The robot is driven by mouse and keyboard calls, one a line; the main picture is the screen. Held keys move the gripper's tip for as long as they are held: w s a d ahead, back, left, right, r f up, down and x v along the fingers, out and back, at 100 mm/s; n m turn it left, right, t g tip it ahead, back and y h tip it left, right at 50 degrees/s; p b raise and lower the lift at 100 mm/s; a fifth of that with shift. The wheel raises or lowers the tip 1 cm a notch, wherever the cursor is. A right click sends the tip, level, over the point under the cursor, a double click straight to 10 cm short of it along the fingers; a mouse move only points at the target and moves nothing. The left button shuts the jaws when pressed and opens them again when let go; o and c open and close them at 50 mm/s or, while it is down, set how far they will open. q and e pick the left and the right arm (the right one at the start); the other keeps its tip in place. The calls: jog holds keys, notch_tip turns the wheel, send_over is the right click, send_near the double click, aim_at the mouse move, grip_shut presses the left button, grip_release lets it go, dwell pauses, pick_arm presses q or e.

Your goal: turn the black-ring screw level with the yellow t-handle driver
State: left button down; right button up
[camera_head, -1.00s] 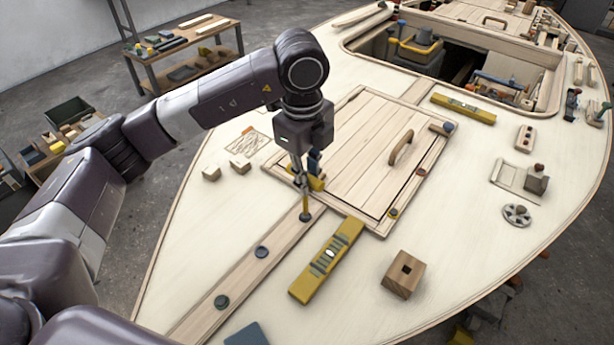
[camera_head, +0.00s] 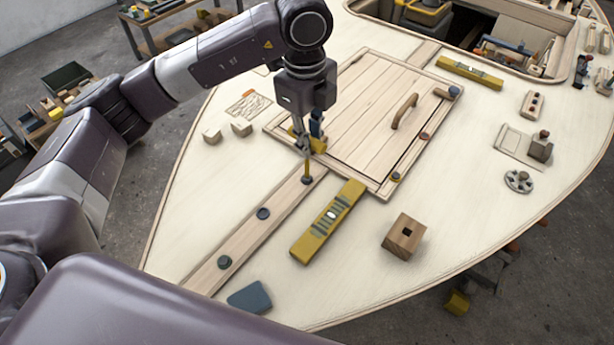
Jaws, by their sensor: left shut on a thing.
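My left gripper (camera_head: 303,146) points down over the far end of the wooden strip (camera_head: 250,232). It is shut on the yellow t-handle driver (camera_head: 307,167), whose shaft stands roughly upright below the fingers. The driver's handle is partly hidden by the fingers. Its lower end meets a dark round screw (camera_head: 307,180) at the strip's far end; I cannot tell how deep it is seated or how far the screw sticks out. Two more dark round screw heads, a middle one (camera_head: 263,213) and a near one (camera_head: 224,262), sit along the strip. My right gripper is out of view.
A yellow level (camera_head: 328,222) lies right of the strip, near the driver. The hatch panel (camera_head: 375,115) with its wooden handle (camera_head: 405,111) is just behind. A wooden block with a hole (camera_head: 404,236) and a blue-grey block (camera_head: 250,298) lie nearer.

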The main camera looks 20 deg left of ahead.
pick_arm(q)
jog(key=shift+f, duration=0.35)
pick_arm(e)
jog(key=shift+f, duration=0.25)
pick_arm(q)
jog(key=shift+b, duration=0.3)
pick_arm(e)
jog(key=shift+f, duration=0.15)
